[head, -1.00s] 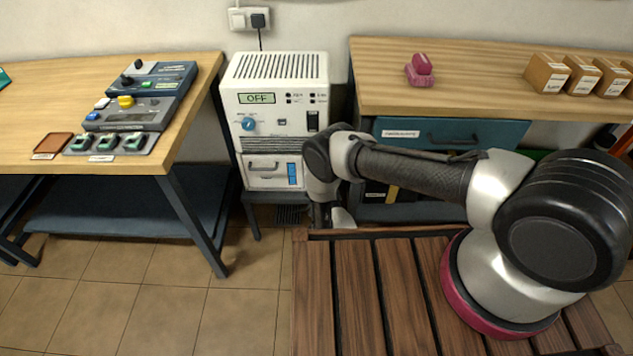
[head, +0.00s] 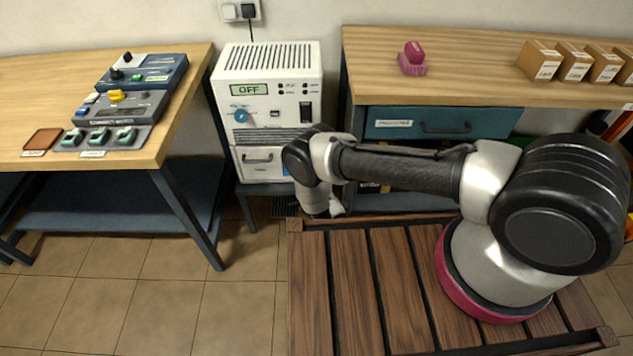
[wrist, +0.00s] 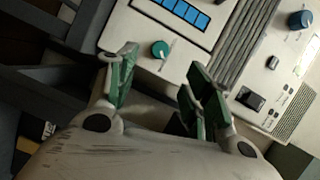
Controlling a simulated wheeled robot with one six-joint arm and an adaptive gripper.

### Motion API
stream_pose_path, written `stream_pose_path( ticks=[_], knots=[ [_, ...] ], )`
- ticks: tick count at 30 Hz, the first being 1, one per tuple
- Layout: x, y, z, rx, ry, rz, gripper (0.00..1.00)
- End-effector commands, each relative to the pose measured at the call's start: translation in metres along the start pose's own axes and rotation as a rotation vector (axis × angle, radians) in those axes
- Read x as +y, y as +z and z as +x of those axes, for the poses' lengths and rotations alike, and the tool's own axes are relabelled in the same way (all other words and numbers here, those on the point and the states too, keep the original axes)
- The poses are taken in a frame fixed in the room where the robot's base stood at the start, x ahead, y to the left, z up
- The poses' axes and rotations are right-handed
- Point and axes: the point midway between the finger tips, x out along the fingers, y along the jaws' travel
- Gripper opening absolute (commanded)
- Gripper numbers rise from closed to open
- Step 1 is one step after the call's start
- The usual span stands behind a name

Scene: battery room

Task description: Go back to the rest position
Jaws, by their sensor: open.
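My gripper (wrist: 160,88) shows in the wrist view with its green-padded fingers spread apart and nothing between them. The white charger cabinet (wrist: 135,35) fills the space beyond the fingers, with a teal knob and a blue bar on its front. In the head view my arm reaches left across the slatted wooden deck (head: 350,285), and its wrist bends down in front of the white cabinet's (head: 270,60) lower right. The fingers are hard to make out in the head view. The cabinet's display reads OFF.
A wooden bench (head: 40,85) at left carries control boxes, a brown tray (head: 43,140) and several green-topped pieces. The right bench (head: 465,60) holds a pink object (head: 412,58) and several cardboard boxes (head: 540,60), above a teal drawer (head: 475,122). Tiled floor at front left is clear.

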Motion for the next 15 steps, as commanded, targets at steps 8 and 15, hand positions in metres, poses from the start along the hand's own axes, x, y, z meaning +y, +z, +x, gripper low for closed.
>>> stream_pose_path(
  ticks=[8,15],
  knots=[
    [-0.0001,-0.0002,-0.0155,0.0,-0.001,0.0,0.51],
    [0.0,-0.0002,-0.0152,0.0,0.0,0.0,0.51]
  ],
)
